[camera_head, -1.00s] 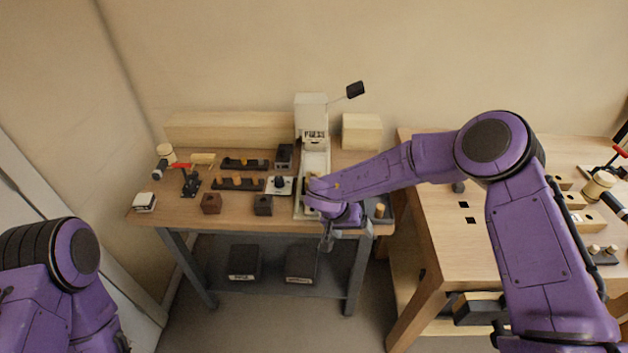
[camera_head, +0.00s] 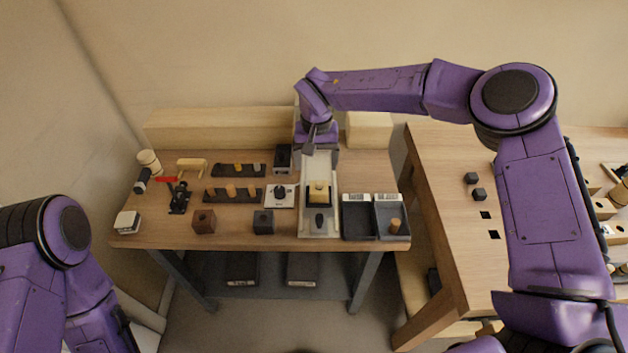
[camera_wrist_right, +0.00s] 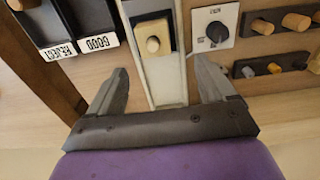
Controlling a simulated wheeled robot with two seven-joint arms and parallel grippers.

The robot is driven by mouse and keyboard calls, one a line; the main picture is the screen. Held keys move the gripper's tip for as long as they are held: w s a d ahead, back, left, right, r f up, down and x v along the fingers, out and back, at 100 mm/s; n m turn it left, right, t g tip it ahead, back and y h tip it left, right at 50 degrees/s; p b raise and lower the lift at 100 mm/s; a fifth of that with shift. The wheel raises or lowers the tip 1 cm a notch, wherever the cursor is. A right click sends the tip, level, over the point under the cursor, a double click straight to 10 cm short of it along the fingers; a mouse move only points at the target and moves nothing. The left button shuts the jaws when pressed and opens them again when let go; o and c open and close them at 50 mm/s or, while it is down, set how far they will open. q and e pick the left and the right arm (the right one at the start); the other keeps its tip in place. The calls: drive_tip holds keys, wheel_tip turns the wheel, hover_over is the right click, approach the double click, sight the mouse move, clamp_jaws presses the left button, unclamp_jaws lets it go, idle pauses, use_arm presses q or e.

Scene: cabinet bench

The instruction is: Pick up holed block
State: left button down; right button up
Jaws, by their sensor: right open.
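In the right wrist view the block (camera_wrist_right: 153,40) lies beyond the fingertips. A brown block with a dark hole (camera_head: 204,221) and a black block with a hole (camera_head: 263,221) stand near the bench's front edge. My right gripper (camera_head: 310,143) is at the back end of the track, in front of the press, partly hidden by its own wrist. In the wrist view its jaws (camera_wrist_right: 160,78) are wide apart and empty. My left gripper is out of view.
Dark trays (camera_head: 358,220) labelled GOOD and REJECT stand right of the track; one holds a peg (camera_head: 394,225). A dial plate (camera_head: 280,196) and peg racks (camera_head: 233,194) lie left. A black toggle clamp (camera_head: 179,197) and mallet (camera_head: 148,165) are farther left.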

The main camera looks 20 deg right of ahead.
sight(319, 186)
drive_tip(key=f, duration=0.2)
drive_tip(key=s+f+p, duration=0.1)
drive_tip(key=shift+f, duration=0.4)
drive_tip(key=f, duration=0.1)
drive_tip(key=f+p, duration=0.1)
drive_tip(key=f, duration=0.1)
drive_tip(key=f+p, duration=0.1)
drive_tip(key=f, duration=0.1)
drive_tip(key=shift+w+d+f, duration=0.15)
drive_tip(key=shift+w+d, duration=0.05)
drive_tip(key=shift+d, duration=0.2)
drive_tip(key=shift+f, duration=0.3)
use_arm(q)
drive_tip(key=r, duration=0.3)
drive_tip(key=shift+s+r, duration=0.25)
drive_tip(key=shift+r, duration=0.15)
use_arm(e)
drive_tip(key=c, duration=1.1)
